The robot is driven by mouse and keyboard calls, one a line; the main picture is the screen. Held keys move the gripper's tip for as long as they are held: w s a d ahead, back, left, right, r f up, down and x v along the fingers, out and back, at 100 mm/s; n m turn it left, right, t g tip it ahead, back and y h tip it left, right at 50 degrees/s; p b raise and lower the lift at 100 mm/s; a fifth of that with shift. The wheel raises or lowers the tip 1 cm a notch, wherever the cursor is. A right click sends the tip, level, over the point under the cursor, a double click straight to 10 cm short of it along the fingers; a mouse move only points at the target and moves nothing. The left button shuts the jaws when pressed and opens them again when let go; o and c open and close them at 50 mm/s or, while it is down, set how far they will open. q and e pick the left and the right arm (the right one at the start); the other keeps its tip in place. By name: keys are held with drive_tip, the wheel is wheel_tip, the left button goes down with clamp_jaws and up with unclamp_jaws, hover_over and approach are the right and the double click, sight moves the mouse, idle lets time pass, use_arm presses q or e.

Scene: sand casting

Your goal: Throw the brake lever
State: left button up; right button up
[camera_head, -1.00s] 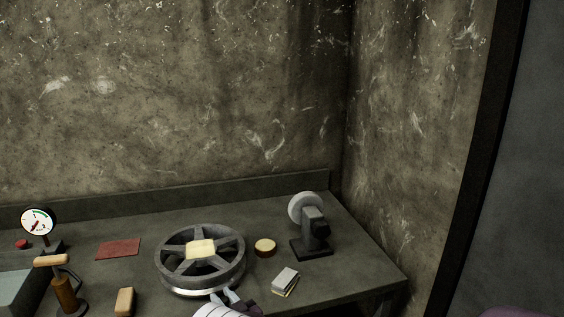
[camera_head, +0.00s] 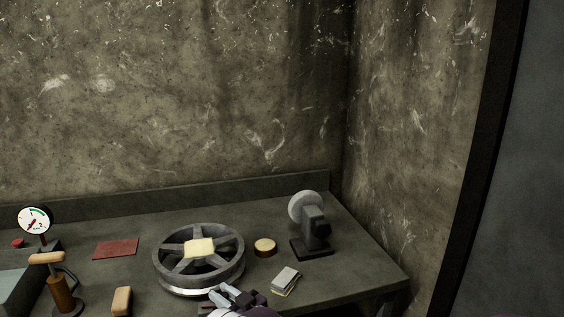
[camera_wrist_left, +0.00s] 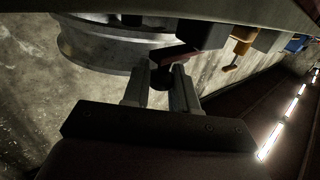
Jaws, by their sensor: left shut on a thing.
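The grey spoked wheel (camera_head: 168,284) lies on the bench with a pale yellow block (camera_head: 200,248) on its middle. My left gripper (camera_head: 228,293) is at the wheel's near edge, low in the head view. In the left wrist view, the two fingers of my left gripper (camera_wrist_left: 161,84) are closed around a small dark rounded piece (camera_wrist_left: 161,77), apparently the brake lever's end. The wheel's rim (camera_wrist_left: 105,45) is just beside the fingers there. The rest of the lever is mostly hidden, and I cannot make out its shape in the head view. My right gripper is not in view.
A grinder-like machine (camera_head: 312,232), a round tan disc (camera_head: 265,246) and a small stacked block (camera_head: 286,281) are right of the wheel. A red mat (camera_head: 116,248), a tan block (camera_head: 122,300), a wooden-handled pump (camera_head: 60,290) and a gauge (camera_head: 35,219) are at left.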

use_arm(q)
drive_tip(key=shift+w+d+r, duration=0.1)
drive_tip(key=shift+w+n+g+y+b, duration=0.15)
drive_tip(key=shift+n+g+y+b, duration=0.25)
drive_tip(key=shift+n+g+b, duration=0.1)
drive_tip(key=shift+w+n+g+y, duration=0.15)
drive_tip(key=shift+n+g+y, duration=0.15)
drive_tip(key=shift+g, duration=0.2)
drive_tip(key=o, duration=0.8)
drive_tip(key=shift+d, duration=0.15)
